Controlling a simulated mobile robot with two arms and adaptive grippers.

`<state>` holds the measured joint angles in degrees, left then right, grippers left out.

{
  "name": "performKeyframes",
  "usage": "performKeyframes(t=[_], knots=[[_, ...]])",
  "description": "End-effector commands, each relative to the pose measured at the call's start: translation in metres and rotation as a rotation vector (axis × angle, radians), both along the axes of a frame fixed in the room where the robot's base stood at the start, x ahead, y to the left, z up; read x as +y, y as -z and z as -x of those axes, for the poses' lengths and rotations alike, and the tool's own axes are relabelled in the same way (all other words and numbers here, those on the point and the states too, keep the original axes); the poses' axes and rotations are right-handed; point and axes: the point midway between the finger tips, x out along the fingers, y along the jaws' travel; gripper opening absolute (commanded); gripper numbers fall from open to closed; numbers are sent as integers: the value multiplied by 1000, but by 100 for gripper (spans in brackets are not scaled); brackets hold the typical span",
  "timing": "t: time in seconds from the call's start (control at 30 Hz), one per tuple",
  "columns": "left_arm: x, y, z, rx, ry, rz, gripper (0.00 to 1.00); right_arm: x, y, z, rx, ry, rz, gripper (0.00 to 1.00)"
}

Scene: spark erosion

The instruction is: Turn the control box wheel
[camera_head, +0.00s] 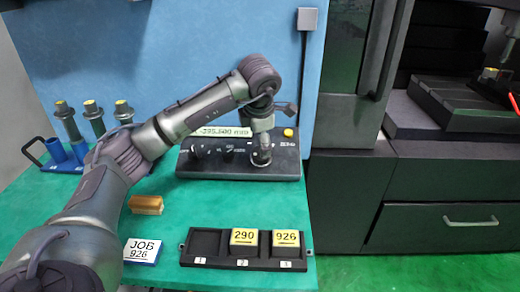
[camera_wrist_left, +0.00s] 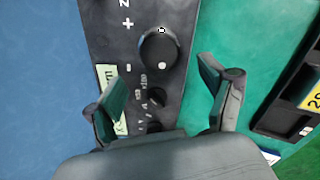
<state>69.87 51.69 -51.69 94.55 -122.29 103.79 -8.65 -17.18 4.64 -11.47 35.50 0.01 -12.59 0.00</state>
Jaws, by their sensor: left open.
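The dark control box (camera_head: 212,165) stands on the green bench against the blue panel. Its round black wheel (camera_wrist_left: 160,50) shows in the left wrist view, with a white mark near its rim and plus and minus signs beside it. Smaller knobs (camera_wrist_left: 154,97) sit below it in that view. My left gripper (camera_wrist_left: 161,76) is open, its two fingers spread wide, with nothing between them; the wheel appears beyond the fingertips. In the head view the left arm reaches over the right part of the box and hides the wheel area. My right gripper is not in view.
A black tray (camera_head: 207,262) holds yellow blocks marked 290 and 926. A JOB 926 card (camera_head: 142,251), a brush (camera_head: 146,205) and a blue holder (camera_head: 56,150) are at left.

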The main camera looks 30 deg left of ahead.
Motion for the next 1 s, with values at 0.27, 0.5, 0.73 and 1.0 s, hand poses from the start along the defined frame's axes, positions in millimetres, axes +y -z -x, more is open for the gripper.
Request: performKeyframes(t=[0.27,0.5,0.73,1.0], knots=[[-8,-36,12,1,2,0,82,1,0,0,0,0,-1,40],[-9,-41,14,2,2,1,82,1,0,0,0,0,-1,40],[-9,-40,14,2,2,0,82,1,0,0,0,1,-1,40],[-28,-41,8,-11,88,70,82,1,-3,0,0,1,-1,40]])
